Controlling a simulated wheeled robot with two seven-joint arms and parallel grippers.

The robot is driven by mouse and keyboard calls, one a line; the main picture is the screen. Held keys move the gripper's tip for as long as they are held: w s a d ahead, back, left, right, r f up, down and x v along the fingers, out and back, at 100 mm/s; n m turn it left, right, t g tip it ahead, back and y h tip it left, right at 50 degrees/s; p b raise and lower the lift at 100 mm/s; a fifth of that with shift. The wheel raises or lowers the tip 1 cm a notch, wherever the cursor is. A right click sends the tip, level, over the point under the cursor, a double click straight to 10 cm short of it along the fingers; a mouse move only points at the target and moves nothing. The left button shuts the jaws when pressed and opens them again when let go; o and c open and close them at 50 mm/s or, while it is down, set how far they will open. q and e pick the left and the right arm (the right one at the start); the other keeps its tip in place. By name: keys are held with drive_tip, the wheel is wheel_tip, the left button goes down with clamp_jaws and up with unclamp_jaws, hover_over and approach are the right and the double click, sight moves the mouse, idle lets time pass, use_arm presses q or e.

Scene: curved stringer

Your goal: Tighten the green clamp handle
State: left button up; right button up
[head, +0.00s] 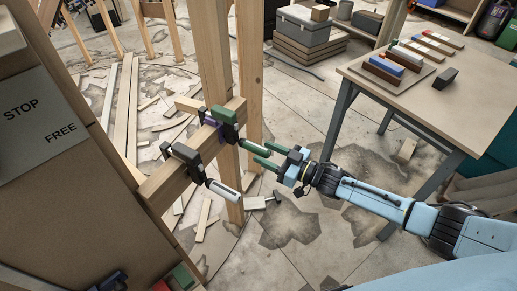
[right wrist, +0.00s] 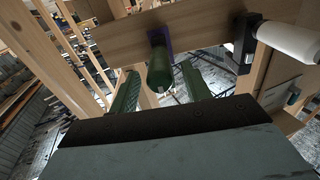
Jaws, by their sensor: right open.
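The green clamp (head: 226,120) sits on the wooden beam (head: 180,176), with a purple part against the wood. Its handle (head: 251,146) sticks out toward my right gripper (head: 261,154). The green handle (right wrist: 160,72) also shows in the right wrist view, seen nearly end-on. My right gripper (right wrist: 160,88) is open, with one green finger on each side of the handle. The handle appears to lie just beyond or between the fingertips, and I see no clear contact. My left gripper is not in view.
A black clamp (head: 180,158) with a white handle (head: 222,190) is on the same beam, nearer the board marked STOP and FREE (head: 36,125). Wooden posts (head: 213,60) rise behind. A table (head: 425,98) with blocks stands at right. Wood scraps litter the floor.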

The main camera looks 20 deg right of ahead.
drive_tip(key=v, duration=0.9)
drive_tip(key=shift+s+d, duration=0.2)
drive_tip(key=shift+d, duration=0.05)
drive_tip(key=shift+s+d, duration=0.5)
drive_tip(key=shift+s, duration=0.05)
drive_tip(key=shift+f, duration=0.1)
